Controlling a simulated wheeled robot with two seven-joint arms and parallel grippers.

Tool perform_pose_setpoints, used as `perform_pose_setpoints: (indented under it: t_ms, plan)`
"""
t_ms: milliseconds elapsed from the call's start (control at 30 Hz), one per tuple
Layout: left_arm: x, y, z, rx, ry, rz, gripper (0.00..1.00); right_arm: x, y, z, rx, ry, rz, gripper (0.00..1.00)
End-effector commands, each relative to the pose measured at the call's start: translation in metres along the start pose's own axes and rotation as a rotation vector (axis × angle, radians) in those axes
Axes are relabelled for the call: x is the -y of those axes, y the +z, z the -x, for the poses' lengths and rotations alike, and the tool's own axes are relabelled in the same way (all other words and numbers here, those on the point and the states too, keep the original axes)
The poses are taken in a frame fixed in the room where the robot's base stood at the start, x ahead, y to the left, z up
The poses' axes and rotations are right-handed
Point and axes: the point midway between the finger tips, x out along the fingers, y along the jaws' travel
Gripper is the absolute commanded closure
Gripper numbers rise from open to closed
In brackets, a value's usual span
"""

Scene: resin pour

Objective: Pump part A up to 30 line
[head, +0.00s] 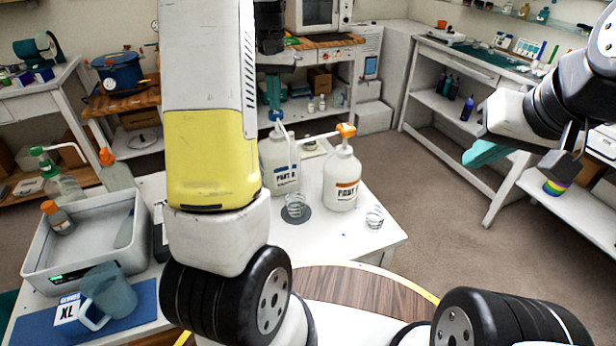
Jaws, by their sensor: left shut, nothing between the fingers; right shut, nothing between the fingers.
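Two white pump bottles stand on the white table: one with a blue pump head and blue label (283,180), the other with an orange pump head and orange label (342,182). Both labels read "PART"; their last letters are too small to be sure of. The orange pump's spout points left. A clear graduated cup (296,206) stands on a dark round pad in front of the bottles; its fill level is not readable. My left gripper (275,104) is shut, just above the blue pump head; contact is unclear. My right gripper (484,153) is shut and empty, right of the table.
Another clear cup (375,217) stands near the table's right edge. A grey tub (85,250), a blue-grey pitcher (108,291) and a blue mat (140,305) are at left. My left arm hides the table's middle. Shelves line the back and right.

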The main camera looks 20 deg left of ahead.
Motion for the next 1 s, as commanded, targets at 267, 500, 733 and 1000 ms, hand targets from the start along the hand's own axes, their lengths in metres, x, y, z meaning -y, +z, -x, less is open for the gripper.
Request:
perform_pose_setpoints:
  t_ms: [267,500,733,1000]
  plan:
    - [0.000,0.000,-0.006,0.001,0.000,0.000,1.00,0.000,0.000,0.000,0.000,0.000,0.000,1.00]
    - [0.000,0.000,-0.011,0.000,0.000,0.000,1.00,0.000,0.000,0.000,0.000,0.000,0.000,1.00]
    - [0.000,0.000,-0.017,0.000,0.000,0.000,1.00,0.000,0.000,0.000,0.000,0.000,0.000,1.00]
    - [0.000,0.000,-0.024,0.001,0.000,0.000,1.00,0.000,0.000,0.000,0.000,0.000,0.000,1.00]
